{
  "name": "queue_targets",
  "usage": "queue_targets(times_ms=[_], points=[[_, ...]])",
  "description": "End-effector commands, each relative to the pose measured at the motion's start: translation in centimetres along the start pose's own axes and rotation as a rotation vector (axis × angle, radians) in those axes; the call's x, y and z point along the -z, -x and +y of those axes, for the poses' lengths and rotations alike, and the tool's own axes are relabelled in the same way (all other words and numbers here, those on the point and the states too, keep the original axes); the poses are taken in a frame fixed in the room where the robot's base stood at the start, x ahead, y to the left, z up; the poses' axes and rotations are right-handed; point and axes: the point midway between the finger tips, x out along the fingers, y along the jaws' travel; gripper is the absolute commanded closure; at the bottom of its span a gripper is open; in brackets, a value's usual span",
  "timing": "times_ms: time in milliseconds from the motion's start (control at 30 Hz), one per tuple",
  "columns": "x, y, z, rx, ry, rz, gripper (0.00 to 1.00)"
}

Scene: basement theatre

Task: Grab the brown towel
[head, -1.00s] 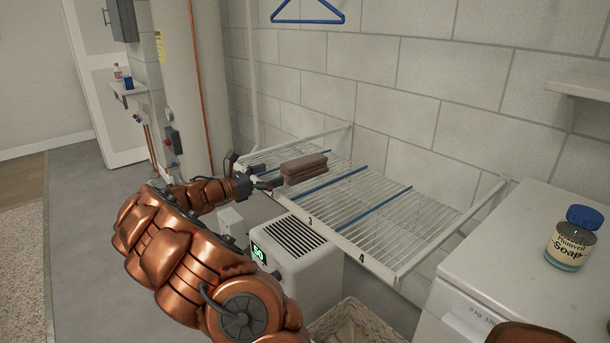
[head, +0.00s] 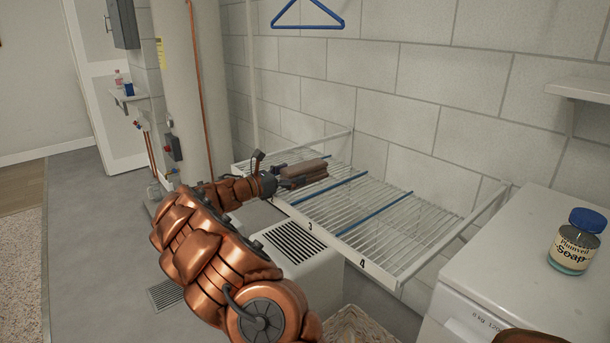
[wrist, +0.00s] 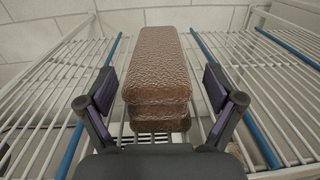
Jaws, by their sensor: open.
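The brown towel (head: 303,169) is folded in a stack and lies on the white wire rack (head: 385,240), in a section between blue dividers. In the wrist view the towel (wrist: 158,62) is straight ahead, its near folded end facing me. My gripper (head: 282,178) is at the near end of the towel. In the wrist view my gripper (wrist: 160,95) is open, with one finger to the left and one to the right of the towel's near end. Gaps show between the fingers and the towel. The towel's underside is hidden.
A white appliance with a vent (head: 295,245) stands below the rack. A soap jar (head: 577,242) stands on a white machine (head: 500,270) at the right. A wicker basket (head: 352,330) is below. A blue hanger (head: 307,14) hangs on the block wall above.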

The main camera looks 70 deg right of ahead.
Motion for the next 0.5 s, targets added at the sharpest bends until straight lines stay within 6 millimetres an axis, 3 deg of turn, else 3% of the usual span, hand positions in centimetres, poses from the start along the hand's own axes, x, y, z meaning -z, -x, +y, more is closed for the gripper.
queue_targets(times_ms=[167, 500], points=[[-0.02, 0.03, 0.02, -0.001, 0.0, 0.0, 0.08], [-0.02, 0.08, 0.04, -0.001, 0.0, 0.0, 0.44]])
